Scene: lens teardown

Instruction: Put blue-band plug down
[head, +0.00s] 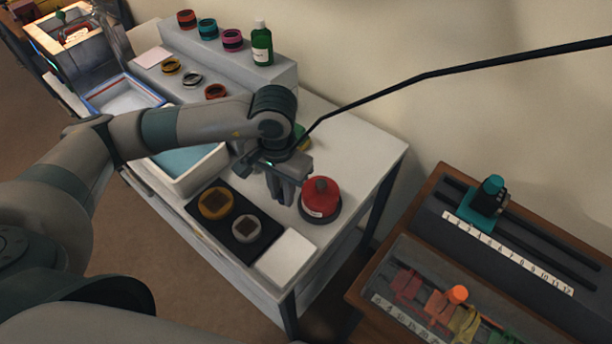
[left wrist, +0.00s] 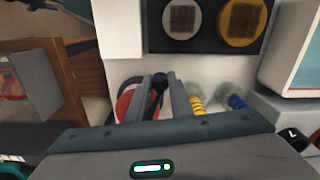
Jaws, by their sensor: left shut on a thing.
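My left gripper (head: 283,192) points down over the white table, just left of the red round container (head: 320,197) in the head view. In the left wrist view its fingers (left wrist: 160,92) are shut on a small dark thing (left wrist: 159,82), with the red container (left wrist: 125,100) close beside it. I cannot make out a blue band on the held thing. A clear piece with a blue band (left wrist: 237,101) is on the table at right in the left wrist view, next to a similar yellow-banded one (left wrist: 196,104). My right gripper is not in view.
A black mat (head: 226,235) holds a gold ring and a silver ring. A white pad (head: 286,257) lies beside it. A white tub (head: 187,178) with blue inside is at left. A raised shelf holds several rings and a green bottle (head: 262,45).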

